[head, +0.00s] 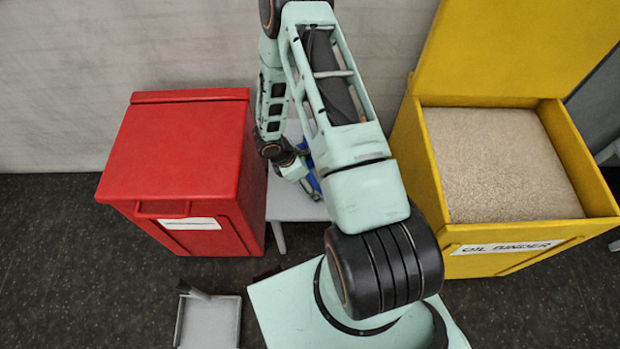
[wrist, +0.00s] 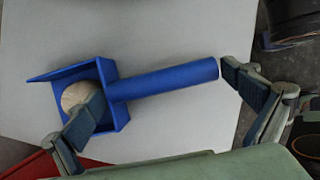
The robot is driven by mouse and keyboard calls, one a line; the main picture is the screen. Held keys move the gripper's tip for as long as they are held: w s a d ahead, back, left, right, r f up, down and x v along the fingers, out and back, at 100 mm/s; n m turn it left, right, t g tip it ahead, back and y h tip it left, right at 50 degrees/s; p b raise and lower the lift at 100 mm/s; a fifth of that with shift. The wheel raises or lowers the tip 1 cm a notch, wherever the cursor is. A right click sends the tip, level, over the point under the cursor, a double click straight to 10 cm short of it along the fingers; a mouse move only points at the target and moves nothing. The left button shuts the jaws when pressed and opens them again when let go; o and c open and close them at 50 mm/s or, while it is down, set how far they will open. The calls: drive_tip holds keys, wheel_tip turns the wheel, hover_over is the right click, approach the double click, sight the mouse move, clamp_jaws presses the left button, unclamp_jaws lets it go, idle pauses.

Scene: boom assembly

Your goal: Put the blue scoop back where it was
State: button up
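The blue scoop (wrist: 165,82) lies on a small white table (wrist: 200,28) in the wrist view. Its box-shaped bowl is at the left and its handle points right. A round beige patch, seemingly its contents, shows in the bowl. My gripper (wrist: 163,84) is open. Its left finger overlaps the bowl in the picture and its right finger is by the handle's end; I cannot tell whether either touches. In the head view, bits of the blue scoop (head: 313,182) show beside my arm, which hides most of it. The white table (head: 290,208) stands between two bins.
A closed red bin (head: 180,150) stands left of the table. A yellow bin (head: 425,150) labelled oil binder stands at the right, lid raised, full of beige granules (head: 500,165). A grey dustpan (head: 212,325) with a brush lies on the dark floor in front.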

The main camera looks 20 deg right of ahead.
drive_tip(key=shift+r+p, duration=0.3)
drive_tip(key=shift+p, duration=0.05)
drive_tip(key=p+v, duration=0.2)
drive_tip(key=v, duration=0.9)
drive_tip(key=shift+a+r, duration=0.2)
drive_tip(key=shift+r, duration=0.15)
drive_tip(key=shift+s+d, duration=0.1)
